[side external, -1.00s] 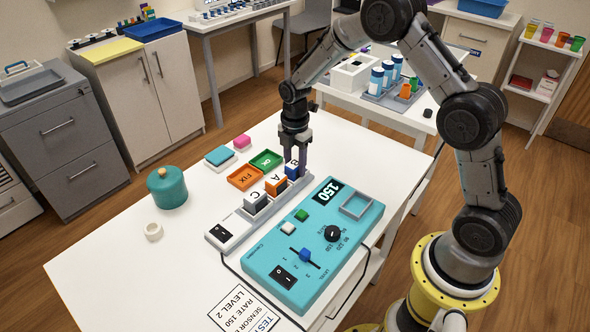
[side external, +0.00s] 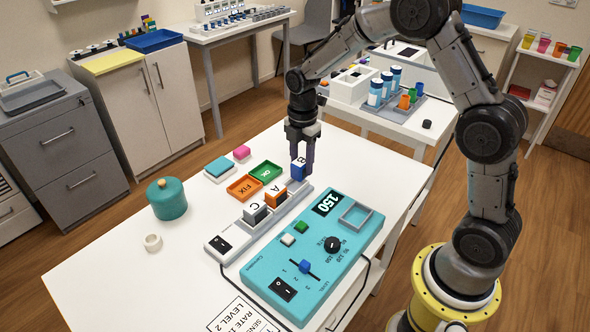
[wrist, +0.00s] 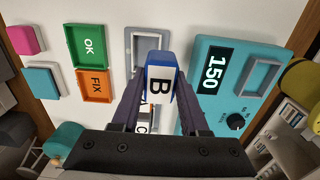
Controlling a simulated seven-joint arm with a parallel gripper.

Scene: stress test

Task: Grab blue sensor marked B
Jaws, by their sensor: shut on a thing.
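The blue sensor marked B (side external: 298,171) has a white face with a black B. My gripper (side external: 302,158) is shut on it, with a finger on each side. The wrist view shows the sensor (wrist: 161,82) between the fingers, with a grey slot frame of the rack (wrist: 131,52) visible behind it. The sensor appears a little above the far end of the grey rack (side external: 302,188). The orange sensor A (side external: 276,198) and the grey sensor C (side external: 255,212) sit in the rack beside it.
A teal console (side external: 320,258) with a 150 display and an empty grey square frame (side external: 355,215) lies right of the rack. Orange FIX (side external: 243,187) and green OK (side external: 266,172) trays lie to the left.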

